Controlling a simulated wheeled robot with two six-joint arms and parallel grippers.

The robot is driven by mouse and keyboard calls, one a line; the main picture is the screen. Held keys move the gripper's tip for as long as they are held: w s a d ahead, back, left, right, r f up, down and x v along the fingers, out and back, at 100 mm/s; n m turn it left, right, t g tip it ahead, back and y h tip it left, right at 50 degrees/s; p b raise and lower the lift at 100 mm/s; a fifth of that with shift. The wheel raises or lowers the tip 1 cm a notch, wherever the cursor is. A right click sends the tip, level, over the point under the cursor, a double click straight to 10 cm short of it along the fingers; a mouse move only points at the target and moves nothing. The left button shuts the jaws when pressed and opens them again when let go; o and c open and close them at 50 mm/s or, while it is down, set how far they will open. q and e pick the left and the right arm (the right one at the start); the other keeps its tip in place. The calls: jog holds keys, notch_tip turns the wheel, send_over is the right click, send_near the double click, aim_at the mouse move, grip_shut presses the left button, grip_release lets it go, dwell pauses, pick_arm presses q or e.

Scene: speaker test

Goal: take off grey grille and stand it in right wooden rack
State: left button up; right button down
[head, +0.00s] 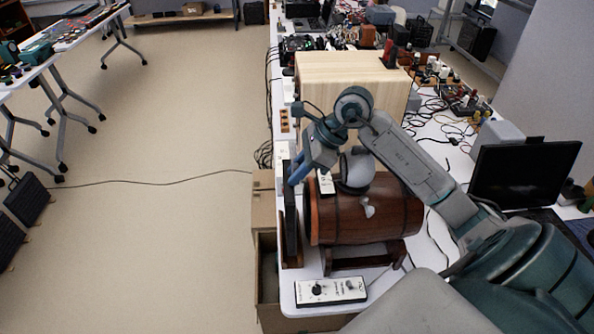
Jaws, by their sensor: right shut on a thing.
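My right gripper (297,178), with blue fingers, reaches over the left end of a brown wooden barrel-shaped speaker (335,220) lying on a dark wooden stand. It is shut on the upper part of a thin dark panel, which looks like the grille (290,215), seen nearly edge-on. The panel is upright, close beside the barrel's left end. Brown wood, perhaps a rack (293,262), shows around its lower edge near the table's left edge. I cannot tell whether the panel touches the barrel or rests in the wood. My left gripper is not in view.
A white control box (331,291) lies at the table's front; a smaller one is behind my arm. A light wooden cabinet (345,75) stands behind the barrel. A monitor (524,175) and cables are at right. Cardboard boxes (263,215) sit below the left edge; floor beyond is open.

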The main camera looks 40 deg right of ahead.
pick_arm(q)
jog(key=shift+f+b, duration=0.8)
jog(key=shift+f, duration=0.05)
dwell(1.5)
